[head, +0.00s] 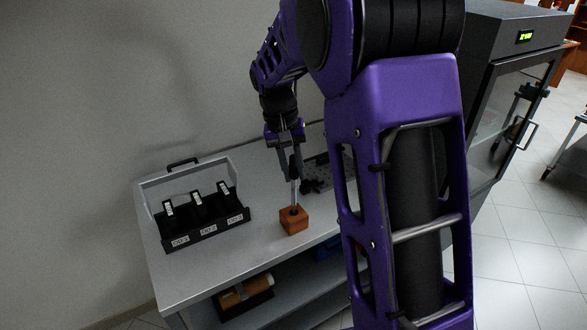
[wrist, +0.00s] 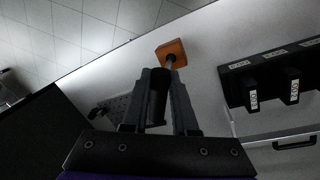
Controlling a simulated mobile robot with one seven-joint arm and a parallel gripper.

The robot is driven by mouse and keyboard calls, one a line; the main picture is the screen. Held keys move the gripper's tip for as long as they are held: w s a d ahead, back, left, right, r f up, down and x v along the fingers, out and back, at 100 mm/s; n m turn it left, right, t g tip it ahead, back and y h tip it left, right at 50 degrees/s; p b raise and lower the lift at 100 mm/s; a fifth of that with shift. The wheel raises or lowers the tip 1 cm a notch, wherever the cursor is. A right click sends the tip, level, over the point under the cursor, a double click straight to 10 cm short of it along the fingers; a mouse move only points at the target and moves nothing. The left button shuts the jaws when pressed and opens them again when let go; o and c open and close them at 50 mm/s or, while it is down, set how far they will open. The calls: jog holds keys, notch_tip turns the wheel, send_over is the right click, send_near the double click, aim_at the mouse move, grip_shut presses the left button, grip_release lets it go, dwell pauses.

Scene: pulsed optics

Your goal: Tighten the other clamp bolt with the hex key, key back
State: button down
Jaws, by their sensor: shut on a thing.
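My gripper (head: 291,158) is shut on the hex key (head: 294,190), upright above the table. In the wrist view the key's black handle (wrist: 157,100) lies between the two fingers (wrist: 161,76). Its grey shaft (wrist: 170,62) runs down to the small orange-brown block (head: 294,222), which also shows in the wrist view (wrist: 174,48). The shaft's lower end meets the block's top at a dark spot; how deep it sits I cannot tell. A dark perforated plate (head: 320,172) with a black part (head: 312,186) lies behind, partly hidden by my arm. No clamp bolt can be made out.
A black rack (head: 210,227) with several labelled black modules stands left of the block, in front of a grey handled panel (head: 186,172). The grey table (head: 255,253) is clear between rack and block. A dark cabinet (head: 515,95) stands at the right.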

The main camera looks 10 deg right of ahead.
jog(key=shift+f, duration=0.45)
jog(key=shift+f+b, duration=0.55)
jog(key=c, duration=0.6)
grip_release()
jog(key=a+r+p, duration=0.3)
jog(key=r+p, duration=0.2)
jog(key=r, duration=1.6)
jog(key=shift+w, duration=0.3)
